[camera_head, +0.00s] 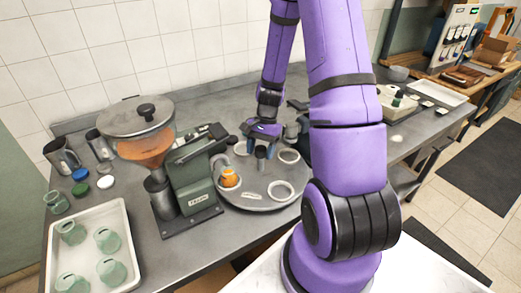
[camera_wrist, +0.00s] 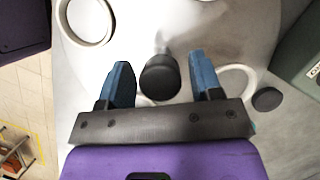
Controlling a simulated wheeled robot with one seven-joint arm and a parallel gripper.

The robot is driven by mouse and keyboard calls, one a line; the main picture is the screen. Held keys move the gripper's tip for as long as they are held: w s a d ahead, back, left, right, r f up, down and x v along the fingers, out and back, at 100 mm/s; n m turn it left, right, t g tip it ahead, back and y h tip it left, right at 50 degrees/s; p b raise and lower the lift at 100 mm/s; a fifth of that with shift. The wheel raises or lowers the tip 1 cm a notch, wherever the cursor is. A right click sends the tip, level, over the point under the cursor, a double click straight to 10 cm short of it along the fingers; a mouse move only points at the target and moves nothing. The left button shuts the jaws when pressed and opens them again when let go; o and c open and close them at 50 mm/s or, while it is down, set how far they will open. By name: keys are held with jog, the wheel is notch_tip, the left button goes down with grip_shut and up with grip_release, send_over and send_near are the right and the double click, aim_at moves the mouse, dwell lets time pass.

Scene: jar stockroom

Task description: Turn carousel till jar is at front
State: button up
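The carousel (camera_head: 262,200) is a round grey turntable with white ring seats and a small label at its near edge. A jar with orange contents (camera_head: 229,178) stands at its left side, beside the green grinder. A dark upright knob (camera_head: 261,152) rises from the carousel; its round black top shows in the wrist view (camera_wrist: 160,78). My gripper (camera_head: 262,139) is over the carousel, pointing down. In the wrist view its blue fingers are apart, one on each side of the knob, with a visible gap on both sides. The jar is not recognisable in the wrist view.
A white tray (camera_head: 129,262) of pale green jars is at the far left. White ring seats (camera_head: 288,156) on the carousel look empty.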

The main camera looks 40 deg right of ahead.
grip_shut()
jog(key=shift+n+g, duration=0.3)
jog(key=shift+n, duration=0.4)
jog(key=shift+n+g+h, duration=0.4)
jog(key=shift+n+g, duration=0.1)
jog(key=shift+n, duration=1.1)
jog(key=shift+n+g+h, duration=0.4)
jog(key=shift+n+h, duration=0.3)
jog(key=shift+n, duration=1.5)
jog(key=shift+n+h, duration=0.9)
jog(key=shift+n, duration=1.5)
jog(key=shift+d+n+h, duration=0.1)
jog(key=shift+n+h, duration=0.6)
jog(key=shift+n, duration=1.4)
